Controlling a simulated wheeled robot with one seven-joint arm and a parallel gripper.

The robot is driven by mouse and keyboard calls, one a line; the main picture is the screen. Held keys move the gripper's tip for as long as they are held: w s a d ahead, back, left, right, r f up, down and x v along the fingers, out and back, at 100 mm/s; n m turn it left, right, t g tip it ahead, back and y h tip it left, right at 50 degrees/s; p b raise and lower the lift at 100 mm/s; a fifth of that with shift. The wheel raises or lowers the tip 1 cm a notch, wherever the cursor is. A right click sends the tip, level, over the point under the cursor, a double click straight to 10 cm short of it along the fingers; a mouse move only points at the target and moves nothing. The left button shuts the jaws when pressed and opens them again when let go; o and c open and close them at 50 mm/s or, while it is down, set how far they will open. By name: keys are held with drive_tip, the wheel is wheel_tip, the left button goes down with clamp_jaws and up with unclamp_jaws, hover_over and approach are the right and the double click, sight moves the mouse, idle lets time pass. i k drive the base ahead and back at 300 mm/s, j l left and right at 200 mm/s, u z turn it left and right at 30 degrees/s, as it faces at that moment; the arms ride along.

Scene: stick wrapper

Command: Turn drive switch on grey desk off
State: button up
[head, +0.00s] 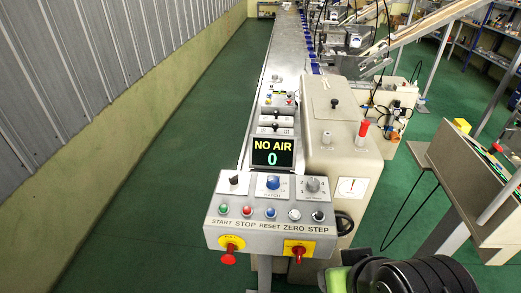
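The grey desk (216,208) is a sloped control panel in the lower middle of the head view. Its upper row has a small black switch (234,180) at left, a blue knob (273,182) in the middle and a grey dial (313,184) at right. A red knob on a yellow plate (229,258) is on the front left. A red rotary handle on a yellow plate (298,252) is on the front right. Labels beside the switches are too small to read, so I cannot tell which is the drive switch. My gripper's fingers do not show.
A display (273,153) above the panel reads "NO AIR" and "0". Coloured buttons (271,213) line the panel. A beige machine housing (350,150) stands to the right, a tilted box (465,180) farther right. Green floor (150,200) is clear at left, beside the wall.

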sight(298, 251)
drive_tip(key=j+z, duration=0.4)
drive_tip(key=j, duration=0.4)
drive_tip(key=j+z, duration=0.35)
drive_tip(key=j, duration=0.5)
drive_tip(key=i+j+z, duration=0.2)
drive_tip(key=j, duration=0.15)
drive_tip(key=i+j+z, duration=0.2)
drive_tip(key=j, duration=0.15)
drive_tip(key=i+j+z, duration=0.2)
drive_tip(key=j, duration=0.2)
drive_tip(key=k+l+z, duration=0.15)
drive_tip(key=l, duration=0.2)
drive_tip(key=l+z, duration=0.2)
drive_tip(key=k+l+z, duration=0.15)
drive_tip(key=l, duration=0.3)
